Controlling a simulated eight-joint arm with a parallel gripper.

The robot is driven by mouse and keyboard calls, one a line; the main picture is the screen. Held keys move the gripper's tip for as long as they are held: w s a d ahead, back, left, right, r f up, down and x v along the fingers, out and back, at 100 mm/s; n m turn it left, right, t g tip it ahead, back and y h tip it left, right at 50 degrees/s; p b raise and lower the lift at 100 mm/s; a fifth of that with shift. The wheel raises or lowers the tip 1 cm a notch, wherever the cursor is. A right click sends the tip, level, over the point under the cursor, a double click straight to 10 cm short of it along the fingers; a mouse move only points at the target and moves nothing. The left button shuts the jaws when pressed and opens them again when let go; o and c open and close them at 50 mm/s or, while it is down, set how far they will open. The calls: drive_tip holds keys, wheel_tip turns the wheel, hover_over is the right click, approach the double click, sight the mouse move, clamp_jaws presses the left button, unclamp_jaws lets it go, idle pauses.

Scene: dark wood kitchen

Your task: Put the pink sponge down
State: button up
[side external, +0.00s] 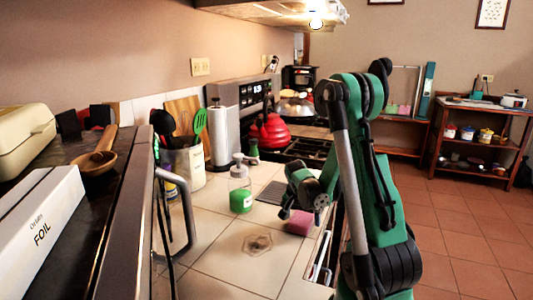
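The pink sponge (299,223) is on or just above the tiled counter near its right edge, below the green wrist of my arm. My gripper (300,213) points down at the sponge, with dark finger parts by its left and right sides. The sponge's upper part is hidden by the gripper. I cannot tell whether the fingers press on the sponge or stand a little apart from it, nor whether the sponge rests fully on the tiles.
A soap bottle with green liquid (240,188) stands left of the gripper. A dark flat pad (272,193) lies behind, near the stove with a red kettle (269,132). A drain-like mark (257,244) is in front. The front tiles are mostly clear.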

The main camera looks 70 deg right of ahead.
drive_tip(key=v, duration=1.2)
idle(0.3)
drive_tip(key=x, duration=1.2)
drive_tip(key=shift+r, duration=0.1)
idle(0.5)
